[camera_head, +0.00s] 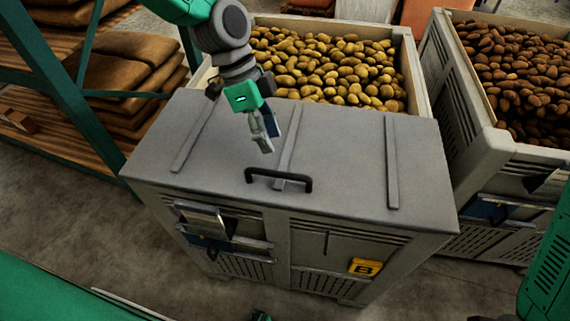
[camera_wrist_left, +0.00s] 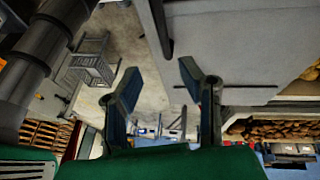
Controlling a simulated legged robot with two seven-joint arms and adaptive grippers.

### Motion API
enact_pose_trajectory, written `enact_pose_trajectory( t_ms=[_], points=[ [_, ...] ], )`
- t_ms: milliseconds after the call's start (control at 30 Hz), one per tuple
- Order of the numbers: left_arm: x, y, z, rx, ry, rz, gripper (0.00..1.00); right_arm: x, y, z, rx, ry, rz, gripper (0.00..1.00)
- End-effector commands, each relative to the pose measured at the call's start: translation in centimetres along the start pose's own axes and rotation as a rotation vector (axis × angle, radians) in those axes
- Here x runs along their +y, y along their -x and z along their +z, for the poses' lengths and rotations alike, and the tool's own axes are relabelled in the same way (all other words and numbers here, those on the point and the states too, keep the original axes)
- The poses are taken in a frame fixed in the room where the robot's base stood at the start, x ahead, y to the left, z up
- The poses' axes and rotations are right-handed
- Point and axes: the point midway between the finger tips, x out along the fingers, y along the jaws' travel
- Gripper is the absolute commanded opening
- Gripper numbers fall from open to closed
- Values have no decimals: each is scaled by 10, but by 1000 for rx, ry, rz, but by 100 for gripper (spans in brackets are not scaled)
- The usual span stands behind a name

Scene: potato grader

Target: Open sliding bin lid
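The grey sliding lid (camera_head: 340,150) covers the front part of the bin (camera_head: 265,235) in the head view. Its back part is open and shows yellow potatoes (camera_head: 325,65). A black bar handle (camera_head: 278,179) stands on the lid near its front edge. My left gripper (camera_head: 268,138) is above the lid, behind the handle and slightly left of it, apart from it. In the left wrist view, the two fingers of my left gripper (camera_wrist_left: 160,82) are spread with nothing between them, and the grey lid (camera_wrist_left: 230,45) shows beyond. My right gripper does not show.
A second bin (camera_head: 480,150) with darker potatoes stands close on the right. A green-framed shelf (camera_head: 65,150) with brown sacks (camera_head: 125,75) stands on the left. A yellow tag (camera_head: 365,267) is on the bin's front.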

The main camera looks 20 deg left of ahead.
Motion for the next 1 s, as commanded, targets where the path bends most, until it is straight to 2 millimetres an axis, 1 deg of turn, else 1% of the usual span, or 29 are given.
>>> enact_pose_trajectory(
  t_ms=[33, 200, 300, 400, 500, 600, 733, 867, 900, 967, 1000],
  points=[
    [0, -12, 4, 2, 5, 6, 34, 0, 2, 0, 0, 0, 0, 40],
    [-3, -45, 13, 11, 5, 5, 34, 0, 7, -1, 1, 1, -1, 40],
    [-2, -63, 12, 11, 4, 5, 34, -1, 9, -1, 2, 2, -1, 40],
    [-1, -78, 8, 7, 3, 3, 34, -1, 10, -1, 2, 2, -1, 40],
    [0, -88, 3, 3, 4, 0, 34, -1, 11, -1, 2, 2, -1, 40],
    [0, -94, -3, -2, 4, -1, 34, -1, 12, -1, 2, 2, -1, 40],
    [0, -96, -5, -4, 4, -2, 34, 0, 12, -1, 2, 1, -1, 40],
    [-1, -94, 0, 2, 4, -1, 34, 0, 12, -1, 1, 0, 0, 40],
    [-2, -94, 3, 4, 4, -1, 27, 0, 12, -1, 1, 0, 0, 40],
    [-2, -93, 5, 6, 4, -1, 6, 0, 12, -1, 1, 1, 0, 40],
    [-2, -92, 7, 8, 4, 0, 0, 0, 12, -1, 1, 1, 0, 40]
  ],
)
